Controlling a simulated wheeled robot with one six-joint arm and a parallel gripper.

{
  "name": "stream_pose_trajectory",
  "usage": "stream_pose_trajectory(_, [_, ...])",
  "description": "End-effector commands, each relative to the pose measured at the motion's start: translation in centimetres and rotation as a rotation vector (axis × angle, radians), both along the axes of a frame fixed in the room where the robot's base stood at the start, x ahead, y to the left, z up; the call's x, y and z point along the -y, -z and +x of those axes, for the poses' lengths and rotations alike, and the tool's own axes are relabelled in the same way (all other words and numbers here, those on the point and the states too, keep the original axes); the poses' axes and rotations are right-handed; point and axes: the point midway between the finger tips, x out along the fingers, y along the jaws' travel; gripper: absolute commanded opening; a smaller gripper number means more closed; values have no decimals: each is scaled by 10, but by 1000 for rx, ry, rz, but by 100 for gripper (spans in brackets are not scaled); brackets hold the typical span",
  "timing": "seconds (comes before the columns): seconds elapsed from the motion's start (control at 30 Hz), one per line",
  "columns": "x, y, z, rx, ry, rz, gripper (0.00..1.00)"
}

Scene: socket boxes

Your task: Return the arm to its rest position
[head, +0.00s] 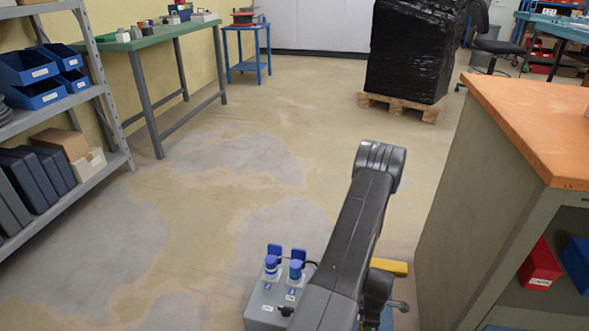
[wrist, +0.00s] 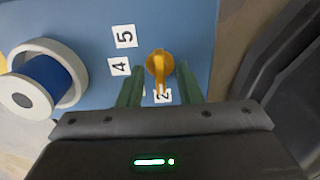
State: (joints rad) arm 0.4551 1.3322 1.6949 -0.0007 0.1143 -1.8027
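My arm reaches forward and down in the head view, and its dark links hide most of the work spot. In the wrist view my gripper (wrist: 158,66) is open, with two green fingers apart. An orange-yellow knob (wrist: 159,64) lies between the fingertips with a visible gap on each side. The knob sits on a blue panel (wrist: 190,25) with white labels reading 5, 4 and, partly covered, 2. A white round socket with a blue centre (wrist: 45,78) is at the left. The fingertips cannot be made out in the head view.
A grey box (head: 262,302) with blue plugs (head: 271,264) stands left of my arm. A workbench with an orange top (head: 540,120) is close on the right. A shelf (head: 105,90) stands at the left; a wrapped pallet (head: 415,50) is ahead. The floor between is clear.

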Motion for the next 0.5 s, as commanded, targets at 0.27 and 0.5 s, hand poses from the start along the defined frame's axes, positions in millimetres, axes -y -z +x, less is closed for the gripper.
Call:
stream_pose_trajectory(0.27, [0, -1, 0, 0, 3, 0, 32])
stream_pose_trajectory(0.5, [0, -22, 1, 2, -2, 0, 32])
